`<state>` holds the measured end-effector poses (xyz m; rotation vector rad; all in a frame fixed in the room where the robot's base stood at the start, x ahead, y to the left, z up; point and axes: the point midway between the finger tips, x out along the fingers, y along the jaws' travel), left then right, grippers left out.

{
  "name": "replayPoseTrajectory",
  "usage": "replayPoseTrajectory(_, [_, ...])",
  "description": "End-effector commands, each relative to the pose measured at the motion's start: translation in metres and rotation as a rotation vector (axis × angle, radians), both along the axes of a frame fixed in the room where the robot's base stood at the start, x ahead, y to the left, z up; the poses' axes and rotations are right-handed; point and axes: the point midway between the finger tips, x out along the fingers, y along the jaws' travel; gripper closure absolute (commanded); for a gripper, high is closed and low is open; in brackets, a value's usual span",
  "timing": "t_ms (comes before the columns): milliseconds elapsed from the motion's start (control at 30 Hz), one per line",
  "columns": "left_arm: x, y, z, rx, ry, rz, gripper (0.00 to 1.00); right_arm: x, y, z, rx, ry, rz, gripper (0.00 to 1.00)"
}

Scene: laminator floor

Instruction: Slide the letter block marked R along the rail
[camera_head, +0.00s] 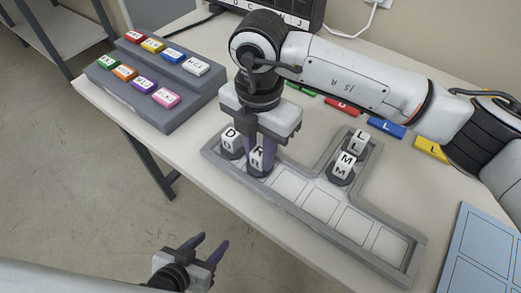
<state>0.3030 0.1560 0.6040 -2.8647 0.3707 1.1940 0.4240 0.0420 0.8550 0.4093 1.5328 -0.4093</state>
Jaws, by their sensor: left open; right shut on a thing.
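The white letter block marked R (256,158) stands in the grey rail (300,211), near its left end. My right gripper (258,165) comes down from above and is shut on this block, its purple fingers on either side and partly hiding it. A block marked D (230,138) sits in the rail just left of it. Blocks marked L (361,141) and M (344,165) sit in the rail's side branch at the right. My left gripper (221,245) is open and empty, below the table's front edge at the bottom of the view.
The rail cells right of the R block are empty. A stepped grey rack (130,100) with several coloured labelled pieces stands at the left. Coloured strips lie behind my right arm. A blue panel (484,262) lies at the bottom right.

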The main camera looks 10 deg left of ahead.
Motion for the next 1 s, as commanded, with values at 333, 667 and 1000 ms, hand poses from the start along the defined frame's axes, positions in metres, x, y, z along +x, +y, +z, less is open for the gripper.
replayPoseTrajectory(333, [-0.001,0.000,-0.001,0.000,0.003,0.000,0.55,0.000,0.000,0.000,0.001,0.000,0.001,0.55])
replayPoseTrajectory(667, [-0.001,0.000,-0.002,0.000,0.003,0.000,0.55,0.001,0.000,0.028,0.002,-0.005,0.002,0.55])
replayPoseTrajectory(1000, [0.000,0.000,-0.003,0.001,0.003,0.000,0.55,0.001,0.001,0.090,0.002,-0.003,0.001,0.55])
